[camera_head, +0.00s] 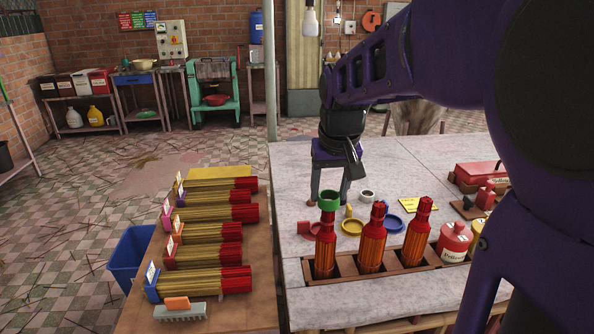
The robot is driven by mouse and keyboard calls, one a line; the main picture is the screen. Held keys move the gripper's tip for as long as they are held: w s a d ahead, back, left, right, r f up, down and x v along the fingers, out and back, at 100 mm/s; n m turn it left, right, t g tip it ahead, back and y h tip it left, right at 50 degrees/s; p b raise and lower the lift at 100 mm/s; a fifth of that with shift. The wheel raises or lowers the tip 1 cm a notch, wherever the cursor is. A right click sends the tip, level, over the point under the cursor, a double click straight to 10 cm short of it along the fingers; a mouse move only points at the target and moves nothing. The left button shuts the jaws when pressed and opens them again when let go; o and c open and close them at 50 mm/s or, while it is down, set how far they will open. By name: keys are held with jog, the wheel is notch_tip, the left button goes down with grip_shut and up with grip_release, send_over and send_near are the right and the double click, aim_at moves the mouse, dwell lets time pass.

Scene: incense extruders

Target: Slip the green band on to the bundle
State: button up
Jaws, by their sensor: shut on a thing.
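My gripper (330,190) points down over the left slot of a wooden rack (439,259), its fingers shut on the green band (329,202). The band is level, at the top of the left red bundle (325,245), which stands upright in the rack. The band hides the bundle's tip, so I cannot tell whether it is around the tip or just in front of or above it. Two similar red bundles stand to the right, a middle one (373,240) and a right one (417,235).
A small white pot (367,196), a yellow card (418,205) and red jars (455,240) share the pale table (290,205). A wooden side table (262,290) at left holds several lying incense bundles. A blue bin (127,258) stands on the floor beside it.

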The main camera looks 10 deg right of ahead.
aim_at(329, 203)
jog(key=shift+f, duration=0.1)
dwell(0.3)
jog(key=shift+f+b, duration=1.05)
jog(key=shift+f, duration=0.4)
jog(key=o, duration=0.9)
jog(key=shift+o, duration=0.2)
jog(key=shift+r, duration=0.2)
jog(key=shift+r+p, duration=2.95)
jog(key=shift+r, duration=0.45)
